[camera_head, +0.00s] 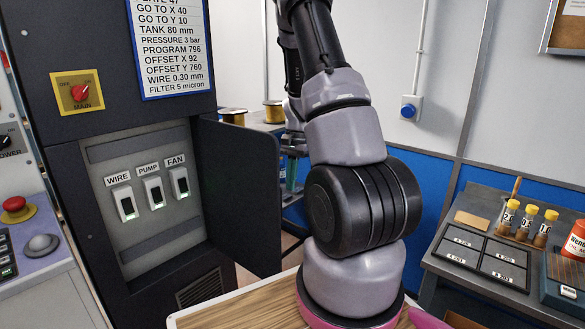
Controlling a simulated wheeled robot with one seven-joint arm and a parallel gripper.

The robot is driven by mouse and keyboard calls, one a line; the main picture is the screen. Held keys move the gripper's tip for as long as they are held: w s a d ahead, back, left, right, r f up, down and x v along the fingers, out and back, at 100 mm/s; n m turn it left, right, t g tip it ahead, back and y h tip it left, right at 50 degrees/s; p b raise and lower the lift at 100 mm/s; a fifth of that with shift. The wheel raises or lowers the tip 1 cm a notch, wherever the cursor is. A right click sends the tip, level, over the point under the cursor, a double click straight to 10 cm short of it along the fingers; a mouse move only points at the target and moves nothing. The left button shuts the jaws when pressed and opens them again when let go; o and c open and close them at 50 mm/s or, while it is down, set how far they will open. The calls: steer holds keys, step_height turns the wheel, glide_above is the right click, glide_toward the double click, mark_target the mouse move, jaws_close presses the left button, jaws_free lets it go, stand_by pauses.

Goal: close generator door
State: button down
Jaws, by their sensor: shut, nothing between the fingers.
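The generator cabinet (75,155) stands at the left, dark grey. Its door (240,195) is a dark panel that stands open, swung out from the right side of the cabinet's opening. The recess behind it is exposed and shows three white switches labelled WIRE (125,203), PUMP (154,192) and FAN (180,182), each with a green glow at its lower end. My arm rises just right of the door and leaves the top of the picture.
A yellow MAIN switch plate (77,91) with a red knob is above the recess. A control desk with a red button (15,206) is at far left. A bench with yellow-capped bottles (530,220) stands at right. A wooden surface (240,312) lies in front.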

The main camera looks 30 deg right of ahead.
steer(key=shift+s+a+f, duration=0.35)
steer(key=shift+s+a, duration=0.05)
steer(key=shift+a, duration=0.2)
steer(key=shift+s+a+f, duration=0.4)
steer(key=shift+s+a, duration=0.05)
steer(key=shift+a, duration=0.2)
steer(key=shift+s+a+f, duration=0.35)
steer(key=shift+s+a, duration=0.05)
steer(key=shift+a, duration=0.2)
steer(key=shift+a, duration=0.1)
